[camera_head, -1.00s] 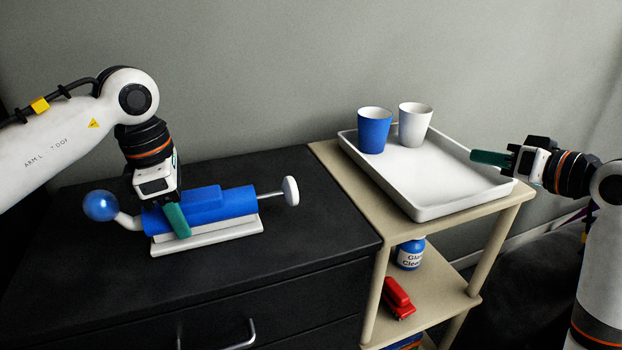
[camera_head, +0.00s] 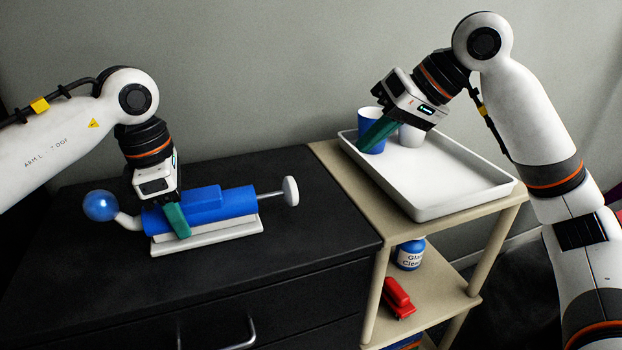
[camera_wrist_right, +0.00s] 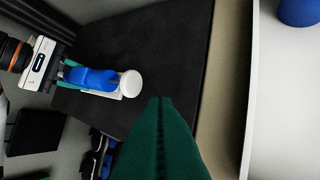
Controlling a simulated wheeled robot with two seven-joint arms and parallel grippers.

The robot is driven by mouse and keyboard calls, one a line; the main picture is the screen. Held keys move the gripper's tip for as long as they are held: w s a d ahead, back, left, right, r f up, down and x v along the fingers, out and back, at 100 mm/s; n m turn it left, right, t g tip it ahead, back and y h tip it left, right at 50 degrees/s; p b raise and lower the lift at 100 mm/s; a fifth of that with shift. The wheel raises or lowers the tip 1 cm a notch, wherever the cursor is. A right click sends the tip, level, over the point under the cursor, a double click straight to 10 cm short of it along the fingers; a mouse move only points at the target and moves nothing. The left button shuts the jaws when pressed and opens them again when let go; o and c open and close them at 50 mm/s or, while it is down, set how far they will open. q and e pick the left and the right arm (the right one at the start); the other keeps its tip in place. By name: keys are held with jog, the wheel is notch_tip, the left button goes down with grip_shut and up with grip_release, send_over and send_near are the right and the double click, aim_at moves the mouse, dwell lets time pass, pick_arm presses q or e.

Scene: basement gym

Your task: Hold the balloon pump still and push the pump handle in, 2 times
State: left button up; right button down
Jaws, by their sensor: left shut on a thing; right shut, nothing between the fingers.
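The blue balloon pump (camera_head: 228,203) lies on its white base (camera_head: 215,238) on the black cabinet top. Its handle, a metal rod with a white knob (camera_head: 290,191), sticks out to the right. A small blue balloon (camera_head: 100,205) is on the nozzle at the left end. My left gripper (camera_head: 177,222) is shut on the pump body, its green fingers around it. My right gripper (camera_head: 372,140) is shut and empty, in front of the blue cup and right of the knob, apart from it. In the right wrist view its green fingers (camera_wrist_right: 160,130) are together, with the white knob (camera_wrist_right: 131,84) beyond.
A white tray (camera_head: 440,205) on a beige shelf unit (camera_head: 352,185) holds a blue cup (camera_head: 368,118) and a white cup (camera_head: 411,136), both partly hidden by my right gripper. A blue-labelled bottle (camera_head: 410,254) and a red object (camera_head: 398,297) are on the shelf below.

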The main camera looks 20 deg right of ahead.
aim_at(290, 191)
jog(key=shift+f, duration=0.1)
dwell(0.4)
jog(key=x, duration=1)
jog(key=shift+s+f, duration=0.1)
jog(key=shift+s, duration=0.05)
jog(key=shift+a, duration=1.95)
jog(key=a, duration=0.5)
jog(key=shift+a, duration=0.15)
